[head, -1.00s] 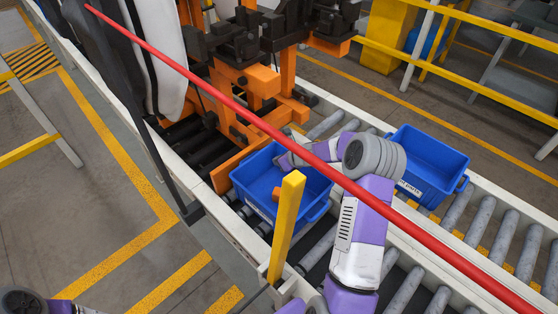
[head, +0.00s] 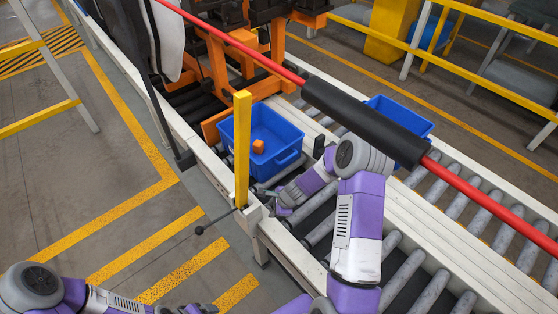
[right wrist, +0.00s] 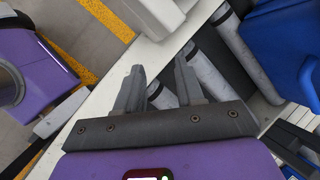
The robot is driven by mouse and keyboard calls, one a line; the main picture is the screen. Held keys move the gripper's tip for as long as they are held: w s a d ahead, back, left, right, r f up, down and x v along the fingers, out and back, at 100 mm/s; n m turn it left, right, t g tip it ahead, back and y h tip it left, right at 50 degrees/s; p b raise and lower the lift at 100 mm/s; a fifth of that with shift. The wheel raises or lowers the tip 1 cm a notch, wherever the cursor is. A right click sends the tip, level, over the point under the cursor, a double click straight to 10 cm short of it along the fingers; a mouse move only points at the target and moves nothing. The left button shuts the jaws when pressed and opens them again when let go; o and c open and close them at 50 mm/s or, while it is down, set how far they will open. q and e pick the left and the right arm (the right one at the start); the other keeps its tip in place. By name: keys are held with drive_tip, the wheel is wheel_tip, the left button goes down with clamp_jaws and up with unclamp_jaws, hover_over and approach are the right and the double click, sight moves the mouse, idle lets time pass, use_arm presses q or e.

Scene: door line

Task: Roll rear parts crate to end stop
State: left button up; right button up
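A blue crate (head: 290,157) with a small orange block (head: 258,146) in it stands on the near roller lane, just behind a yellow post (head: 242,150). A second blue crate (head: 419,126) stands on the far lane, partly hidden by the barrier's black sleeve. I cannot tell for sure which is the rear parts crate. My right gripper (head: 284,206) is low by the near rail, in front of the near crate and apart from it. In the right wrist view its fingers (right wrist: 158,88) are apart and empty, with a blue crate (right wrist: 275,50) at upper right. My left gripper (head: 200,308) is at the bottom edge, mostly cut off.
A red barrier bar (head: 470,190) with a black sleeve (head: 365,122) crosses above both lanes. An orange machine frame (head: 222,75) stands beyond the near crate. A black rod with a knob (head: 199,230) sticks out by the post.

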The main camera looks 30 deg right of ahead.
drive_tip(key=s+a+f+n+g, duration=0.2)
drive_tip(key=s+a+n, duration=0.6)
drive_tip(key=s+n, duration=0.2)
drive_tip(key=s+a+f+n+g+y, duration=0.1)
drive_tip(key=s+a+f+n, duration=0.2)
drive_tip(key=s+a+n, duration=0.6)
drive_tip(key=shift+s+a+n+g+y, duration=0.15)
drive_tip(key=shift+s+n+g+y, duration=0.2)
drive_tip(key=shift+s+n, duration=0.4)
drive_tip(key=shift+s+f, duration=0.1)
drive_tip(key=shift+s, duration=0.05)
